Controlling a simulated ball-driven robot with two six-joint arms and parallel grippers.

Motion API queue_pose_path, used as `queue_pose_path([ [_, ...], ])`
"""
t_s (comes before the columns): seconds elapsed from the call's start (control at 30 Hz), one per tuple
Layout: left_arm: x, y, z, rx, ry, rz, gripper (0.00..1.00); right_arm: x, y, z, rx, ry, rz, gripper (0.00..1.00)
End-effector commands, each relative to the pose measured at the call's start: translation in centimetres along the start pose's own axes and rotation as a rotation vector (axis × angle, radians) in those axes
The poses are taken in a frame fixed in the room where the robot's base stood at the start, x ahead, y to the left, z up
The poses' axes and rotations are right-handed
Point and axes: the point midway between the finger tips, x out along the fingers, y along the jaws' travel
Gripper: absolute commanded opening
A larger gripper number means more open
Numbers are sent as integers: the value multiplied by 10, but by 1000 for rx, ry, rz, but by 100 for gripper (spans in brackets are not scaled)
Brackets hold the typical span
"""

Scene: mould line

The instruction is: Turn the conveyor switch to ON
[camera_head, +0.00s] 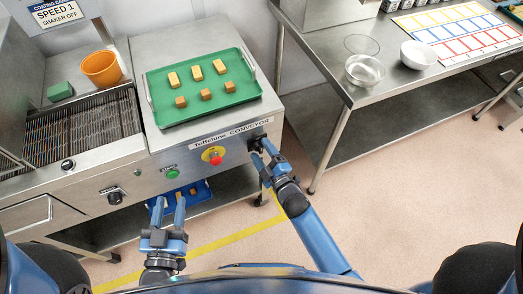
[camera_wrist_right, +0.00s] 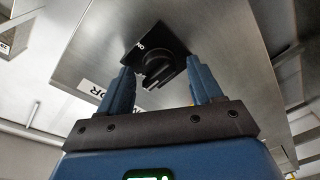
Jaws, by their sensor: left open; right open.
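The black conveyor switch (camera_head: 255,143) is on the front panel at the right end of the conveyor unit, beside the conveyor label. My right gripper (camera_head: 264,152) is in front of it and partly hides it. In the right wrist view the switch knob (camera_wrist_right: 164,70) shows on a black plate with partly readable lettering. My right gripper (camera_wrist_right: 158,88) is open there, one finger on each side of the knob; I cannot tell whether they touch it. My left gripper (camera_head: 168,206) is open and empty, low in front of the unit.
A red button (camera_head: 215,159) on yellow and a green button (camera_head: 172,174) sit left of the switch. A green tray (camera_head: 205,115) with several pieces lies on top. A blue tray (camera_head: 200,195) is below. A steel table (camera_head: 340,85) stands to the right.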

Motion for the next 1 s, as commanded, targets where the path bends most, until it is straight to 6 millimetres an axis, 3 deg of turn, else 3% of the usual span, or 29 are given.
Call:
queue_pose_path([
  [0.4,0,0,0,0,0,0,44,7,0,0,0,0,0,65],
  [0.73,0,0,0,0,0,0,44,7,-1,0,0,-1,-2,16],
  [1.0,0,0,1,0,0,0,44,6,-2,1,23,0,-2,15],
])
